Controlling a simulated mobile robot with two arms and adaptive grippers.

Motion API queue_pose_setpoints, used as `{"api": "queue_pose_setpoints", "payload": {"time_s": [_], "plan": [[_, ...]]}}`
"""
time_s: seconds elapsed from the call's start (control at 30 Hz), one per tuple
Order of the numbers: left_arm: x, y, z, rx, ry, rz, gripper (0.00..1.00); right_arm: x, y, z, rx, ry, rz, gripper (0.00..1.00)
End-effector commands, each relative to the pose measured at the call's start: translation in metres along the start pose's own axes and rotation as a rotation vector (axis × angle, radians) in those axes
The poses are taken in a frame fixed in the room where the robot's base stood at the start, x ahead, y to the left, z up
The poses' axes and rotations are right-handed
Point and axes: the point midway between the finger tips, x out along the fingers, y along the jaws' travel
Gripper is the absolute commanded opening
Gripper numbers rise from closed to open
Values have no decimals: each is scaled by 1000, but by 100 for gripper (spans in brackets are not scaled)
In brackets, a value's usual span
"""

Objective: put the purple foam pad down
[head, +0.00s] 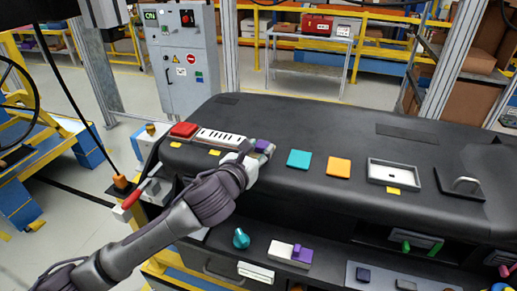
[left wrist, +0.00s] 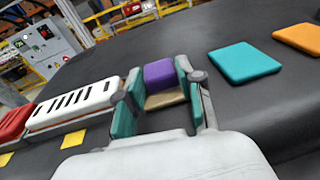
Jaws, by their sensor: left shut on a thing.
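The purple foam pad (head: 265,147) is between the fingertips of my left gripper (head: 251,150), over the black dashboard top (head: 330,118). In the left wrist view the purple pad (left wrist: 160,75) sits between the teal-lined fingers of the left gripper (left wrist: 158,103), which is shut on it. A tan surface shows just below the purple part. I cannot tell whether the pad touches the dashboard. My right gripper is not in view.
A white slotted vent (head: 219,138) and a red block (head: 184,130) lie left of the gripper. Teal (head: 299,159) and orange (head: 338,167) pads lie to the right. Another purple block (head: 302,254) sits on the lower shelf. The dashboard's back middle is clear.

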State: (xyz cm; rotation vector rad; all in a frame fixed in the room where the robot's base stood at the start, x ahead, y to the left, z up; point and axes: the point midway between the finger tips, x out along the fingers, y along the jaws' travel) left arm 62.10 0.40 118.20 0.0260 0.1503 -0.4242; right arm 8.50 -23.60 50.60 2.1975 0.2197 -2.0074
Motion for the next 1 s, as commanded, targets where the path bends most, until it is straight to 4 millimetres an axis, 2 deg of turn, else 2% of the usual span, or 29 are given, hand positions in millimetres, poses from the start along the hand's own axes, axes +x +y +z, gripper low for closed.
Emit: {"api": "queue_pose_setpoints", "payload": {"time_s": [0.03, 0.07, 0.1, 0.5, 0.67, 1.0], "plan": [[0, 0, -2, 1, 1, 0, 23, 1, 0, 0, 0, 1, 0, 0], [0, 0, -2, 1, 0, 0, 40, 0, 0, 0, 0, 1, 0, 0], [0, 0, -2, 0, 1, 0, 47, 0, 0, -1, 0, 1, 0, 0], [-3, 0, 1, -1, 1, 0, 48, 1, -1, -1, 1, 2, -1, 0], [-27, 0, 0, 1, 0, -1, 48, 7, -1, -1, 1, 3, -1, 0], [-98, 0, 0, 2, 0, 0, 48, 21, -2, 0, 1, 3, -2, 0]]}}
